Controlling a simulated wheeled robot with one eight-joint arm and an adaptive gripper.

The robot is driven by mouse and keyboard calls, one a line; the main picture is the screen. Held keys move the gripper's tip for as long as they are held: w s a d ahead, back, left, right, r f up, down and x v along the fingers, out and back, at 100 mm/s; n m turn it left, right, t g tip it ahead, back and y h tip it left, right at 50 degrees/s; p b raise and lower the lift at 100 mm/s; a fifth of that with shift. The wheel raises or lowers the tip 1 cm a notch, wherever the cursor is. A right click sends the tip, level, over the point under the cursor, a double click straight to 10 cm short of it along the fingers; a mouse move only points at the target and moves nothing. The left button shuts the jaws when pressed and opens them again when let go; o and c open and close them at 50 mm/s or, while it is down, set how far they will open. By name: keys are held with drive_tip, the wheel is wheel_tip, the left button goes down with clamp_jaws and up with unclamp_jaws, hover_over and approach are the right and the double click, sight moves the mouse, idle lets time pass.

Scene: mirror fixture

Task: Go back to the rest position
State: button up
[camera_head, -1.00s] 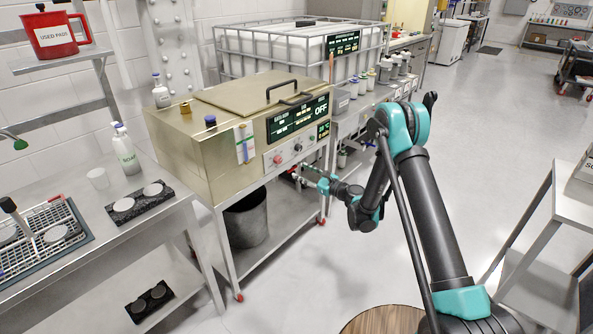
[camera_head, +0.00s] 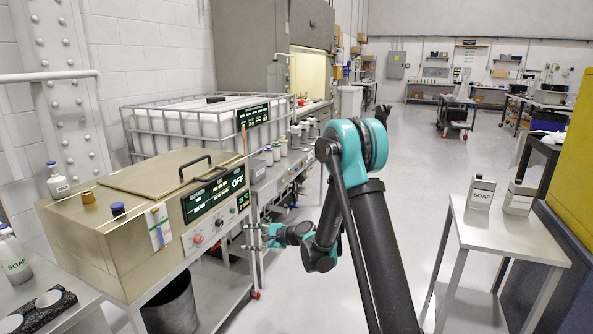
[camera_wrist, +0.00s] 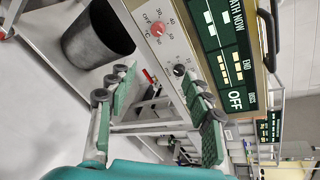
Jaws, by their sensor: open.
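My gripper (camera_head: 254,238) hangs low in front of the metal bath cabinet's right side, at the end of my bent arm. In the wrist view its two green-padded fingers (camera_wrist: 160,88) are spread, with nothing between them. The bath cabinet (camera_head: 90,237) has a closed lid, a panel reading OFF and round knobs. In the wrist view the panel (camera_wrist: 230,50) shows behind the fingers, apart from them as far as I can tell.
A grey bin (camera_head: 171,308) stands under the cabinet. A white caged tank (camera_head: 180,125) and a bench with bottles lie behind. The floor (camera_head: 410,160) between is open.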

drive_tip(key=s+d+r+n+h, duration=0.2)
drive_tip(key=s+d+n+h, duration=0.15)
drive_tip(key=s+d, duration=0.4)
drive_tip(key=s+d+r+n+h, duration=0.1)
drive_tip(key=s+d+n+h, duration=0.3)
drive_tip(key=d, duration=0.6)
drive_tip(key=s+d+f+n+g+h, duration=0.1)
drive_tip(key=s+d+f+n+h, duration=0.1)
drive_tip(key=s+d, duration=0.8)
drive_tip(key=s+d+f+n+h, duration=0.2)
drive_tip(key=s+d+n+h, duration=0.1)
drive_tip(key=s+d, duration=0.6)
drive_tip(key=shift+s+d+g, duration=0.35)
drive_tip(key=shift+s+g, duration=0.05)
drive_tip(key=shift+s, duration=0.6)
drive_tip(key=shift+n+h, duration=0.25)
